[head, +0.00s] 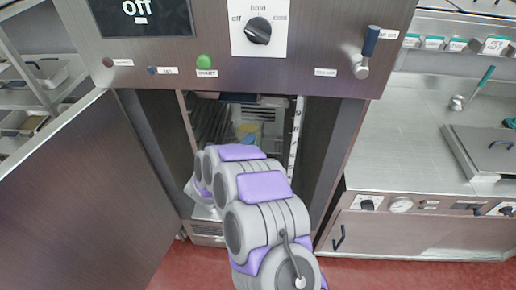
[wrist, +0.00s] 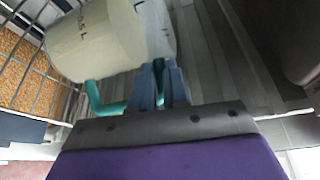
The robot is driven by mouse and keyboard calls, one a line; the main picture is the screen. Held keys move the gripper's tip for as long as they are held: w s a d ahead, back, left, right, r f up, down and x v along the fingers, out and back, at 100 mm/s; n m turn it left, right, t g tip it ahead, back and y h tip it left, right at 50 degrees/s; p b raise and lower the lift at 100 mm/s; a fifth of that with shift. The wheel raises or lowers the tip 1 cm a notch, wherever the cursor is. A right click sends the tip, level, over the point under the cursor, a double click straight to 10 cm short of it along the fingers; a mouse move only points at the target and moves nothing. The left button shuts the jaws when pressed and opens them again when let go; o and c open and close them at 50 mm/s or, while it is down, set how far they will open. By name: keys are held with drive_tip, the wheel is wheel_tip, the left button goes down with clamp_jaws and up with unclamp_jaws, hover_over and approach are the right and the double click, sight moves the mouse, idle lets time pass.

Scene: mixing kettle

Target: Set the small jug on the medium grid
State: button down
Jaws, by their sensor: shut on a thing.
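The small jug (wrist: 98,42) is a cream, rounded vessel with dark lettering and a teal handle. It fills the upper left of the wrist view and looks tilted there. My gripper (wrist: 161,72) is shut on the teal handle, with its blue-grey fingers close together. In the head view, a pale yellowish shape (head: 249,128) shows inside the open cabinet beyond my arm; it is too small to tell for sure as the jug. A wire grid (wrist: 42,75) shows at the left of the wrist view, with a brown grainy surface behind its bars. I cannot tell which grid it is.
My arm reaches into the steel cabinet (head: 128,110), whose door (head: 75,200) stands open at left. Side racks (head: 205,118) line its inside. A control panel (head: 290,65) is above the opening. A steel counter (head: 410,130) with a lid (head: 485,150) stands at right.

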wheel_tip(320, 180, down, 10)
drive_tip(key=a+b, duration=0.2)
drive_tip(key=shift+w, duration=0.3)
drive_tip(key=c, duration=1.6)
unclamp_jaws()
drive_tip(key=shift+f, duration=0.1)
drive_tip(key=o, duration=0.5)
drive_tip(key=shift+d, duration=0.9)
drive_tip(key=v, duration=0.6)
drive_tip(key=a+p+v, duration=0.1)
drive_tip(key=v, duration=0.5)
drive_tip(key=shift+a, duration=0.1)
